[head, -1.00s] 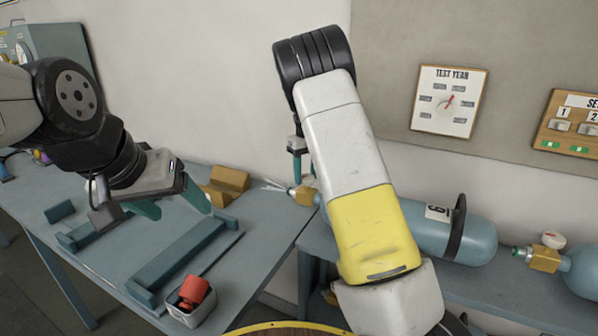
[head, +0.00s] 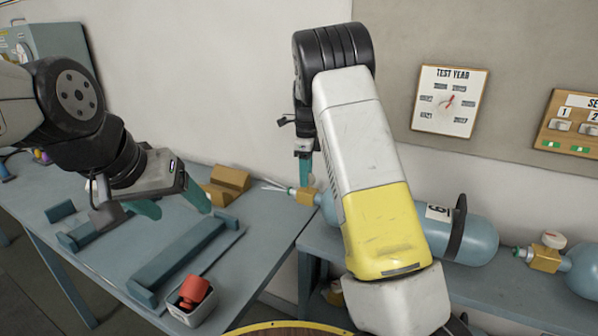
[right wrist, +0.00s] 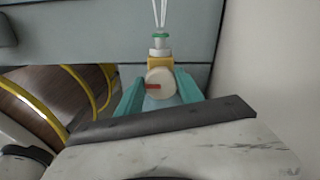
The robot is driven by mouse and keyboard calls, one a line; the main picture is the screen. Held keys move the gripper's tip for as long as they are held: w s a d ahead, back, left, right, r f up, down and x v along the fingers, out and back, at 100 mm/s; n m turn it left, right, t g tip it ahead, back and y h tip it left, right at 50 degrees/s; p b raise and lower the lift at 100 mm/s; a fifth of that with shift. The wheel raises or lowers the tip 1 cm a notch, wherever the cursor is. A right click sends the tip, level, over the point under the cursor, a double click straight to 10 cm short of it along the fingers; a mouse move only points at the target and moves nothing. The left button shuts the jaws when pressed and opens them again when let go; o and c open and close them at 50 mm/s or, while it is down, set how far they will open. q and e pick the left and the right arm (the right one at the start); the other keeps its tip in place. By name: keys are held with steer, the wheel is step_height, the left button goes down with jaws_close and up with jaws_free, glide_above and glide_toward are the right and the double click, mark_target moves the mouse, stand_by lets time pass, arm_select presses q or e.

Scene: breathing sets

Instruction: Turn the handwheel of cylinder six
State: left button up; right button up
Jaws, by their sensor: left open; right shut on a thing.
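Cylinder six (head: 470,235) is a blue cylinder lying on its side, with a label on its body and a dark strap around it. Its brass valve (head: 306,197) is at the left end, partly behind my right arm. In the right wrist view the cream handwheel (right wrist: 160,80) with a red mark pointing left sits between the teal fingers. My right gripper (head: 303,170) is shut on the handwheel from above; it also shows in the right wrist view (right wrist: 158,92). In the head view its fingers hide most of the wheel. My left gripper (head: 172,203) is open and empty above the left table.
Another blue cylinder (head: 584,270) with a brass valve lies at the right. A bin (head: 193,312) holding a red object, a teal rack (head: 185,260) and yellow-brown blocks (head: 227,184) are on the left table. A test-year dial board (head: 448,101) hangs on the wall.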

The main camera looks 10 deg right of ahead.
steer(key=n, duration=0.7)
steer(key=shift+s+r, duration=0.1)
steer(key=n, duration=0.8)
steer(key=shift+s+d, duration=0.1)
steer(key=n, duration=0.4)
steer(key=shift+d, duration=0.1)
steer(key=n, duration=0.3)
steer(key=shift+n, duration=0.4)
steer(key=n, duration=0.3)
steer(key=shift+d+n, duration=0.15)
steer(key=shift+n, duration=0.15)
steer(key=n, duration=0.3)
steer(key=shift+n, duration=0.3)
steer(key=n, duration=0.6)
steer(key=shift+d, duration=0.1)
steer(key=n, duration=0.6)
steer(key=shift+w+n, duration=0.3)
steer(key=shift+n, duration=0.1)
steer(key=n, duration=1.1)
steer(key=shift+w, duration=0.15)
steer(key=shift+n, duration=0.4)
